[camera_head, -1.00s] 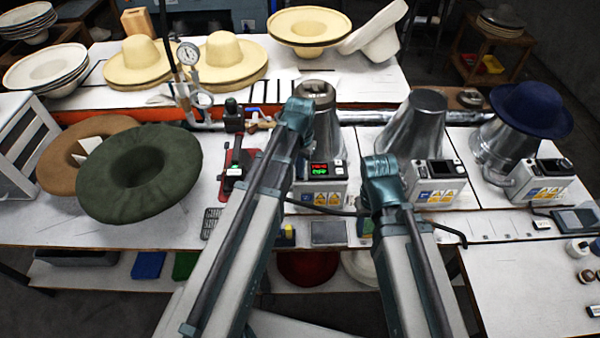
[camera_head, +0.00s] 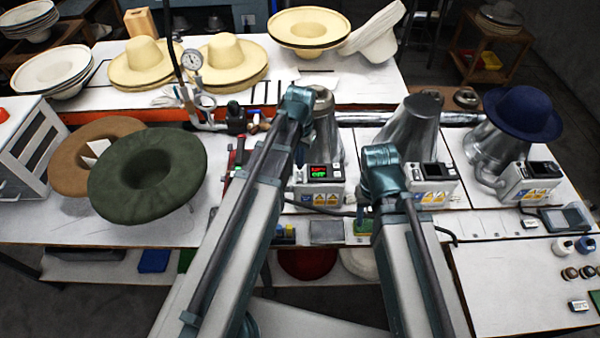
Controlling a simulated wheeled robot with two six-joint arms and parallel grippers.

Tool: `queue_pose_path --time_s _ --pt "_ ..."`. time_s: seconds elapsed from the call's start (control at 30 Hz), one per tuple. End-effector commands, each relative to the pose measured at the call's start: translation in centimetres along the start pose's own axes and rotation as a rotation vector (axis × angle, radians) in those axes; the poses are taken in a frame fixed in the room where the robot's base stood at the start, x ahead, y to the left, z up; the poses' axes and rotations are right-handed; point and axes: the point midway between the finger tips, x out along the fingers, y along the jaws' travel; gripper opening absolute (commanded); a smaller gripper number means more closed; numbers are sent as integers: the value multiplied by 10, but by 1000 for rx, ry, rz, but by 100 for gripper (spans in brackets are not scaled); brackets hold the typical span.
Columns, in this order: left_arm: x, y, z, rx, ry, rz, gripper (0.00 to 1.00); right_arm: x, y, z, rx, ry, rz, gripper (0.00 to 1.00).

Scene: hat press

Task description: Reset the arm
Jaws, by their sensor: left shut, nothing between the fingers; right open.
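My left arm (camera_head: 225,235) and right arm (camera_head: 415,265) reach up from the bottom edge over the front of the work table. The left arm's teal joint (camera_head: 297,105) stands in front of the leftmost metal hat form (camera_head: 324,125). The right arm's teal joint (camera_head: 382,165) is left of and below the middle metal form (camera_head: 409,128). Neither gripper shows; I cannot see any fingers. Nothing held is visible.
A dark green hat (camera_head: 148,175) overlaps a brown one (camera_head: 70,165) on the table's left. A blue hat (camera_head: 523,113) sits on the right form. Straw hats (camera_head: 230,60) stand on the back table. The front right tabletop (camera_head: 500,285) has bare room.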

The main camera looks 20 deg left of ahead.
Motion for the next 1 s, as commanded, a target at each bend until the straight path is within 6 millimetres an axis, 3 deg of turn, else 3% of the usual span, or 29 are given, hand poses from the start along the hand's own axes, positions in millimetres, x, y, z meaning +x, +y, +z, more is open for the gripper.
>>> queue_pose_path --time_s 0.17,0.27,0.5,0.63,0.77,1.0 --pt "1 0 0 0 0 0 0 1 0 0 0 0 0 50" --pt "11 13 9 9 -5 -5 0 11 -1 -1 0 0 0 50" --pt "62 96 73 64 -39 -55 0 62 -6 -4 -5 0 1 50" --pt "78 123 101 82 -49 -81 0 79 -7 -5 -7 0 2 50" --pt "83 135 114 89 -54 -96 0 84 -8 -5 -8 0 2 50" --pt "82 136 114 88 -55 -98 0 82 -8 -5 -8 0 2 50"
